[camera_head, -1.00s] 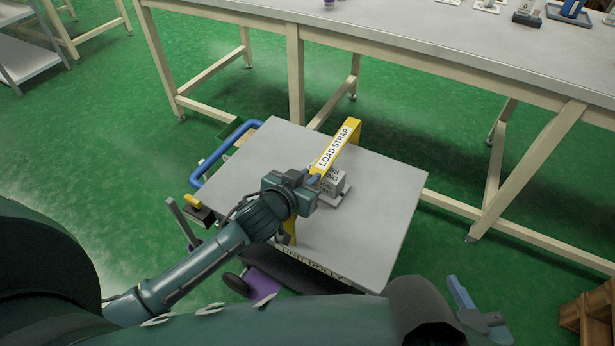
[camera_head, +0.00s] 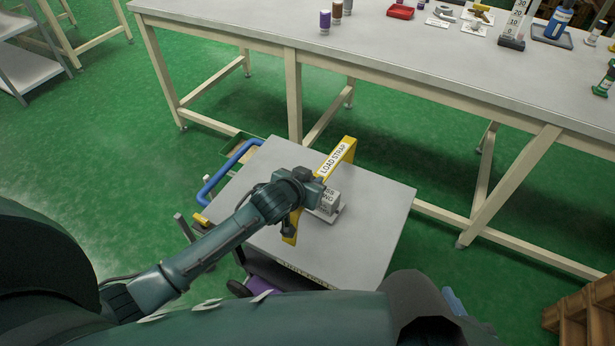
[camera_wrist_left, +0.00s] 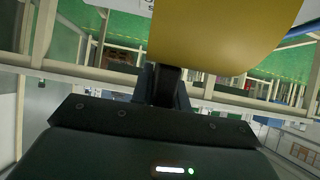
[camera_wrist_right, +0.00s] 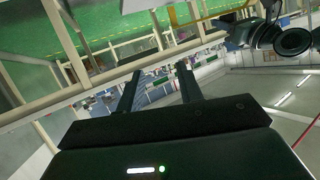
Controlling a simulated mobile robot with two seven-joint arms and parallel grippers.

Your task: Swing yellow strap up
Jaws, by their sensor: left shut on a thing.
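The yellow load strap (camera_head: 348,144), with a white label, stretches across the dolly top (camera_head: 375,215) like a low bridge, with a bent-down end at front and back. A grey block (camera_head: 328,198) with lettering stands beside it, partly hidden by my arm. My left gripper (camera_head: 289,226) is at the strap's near end. In the left wrist view, the yellow strap (camera_wrist_left: 215,40) fills the top centre, at the fingers (camera_wrist_left: 166,84), which are shut on it. My right gripper (camera_wrist_right: 160,88) is open and empty in the right wrist view.
The dolly has a blue handle (camera_head: 222,172) on its left side. A wooden crate (camera_head: 585,318) is at lower right. Green floor lies open at left.

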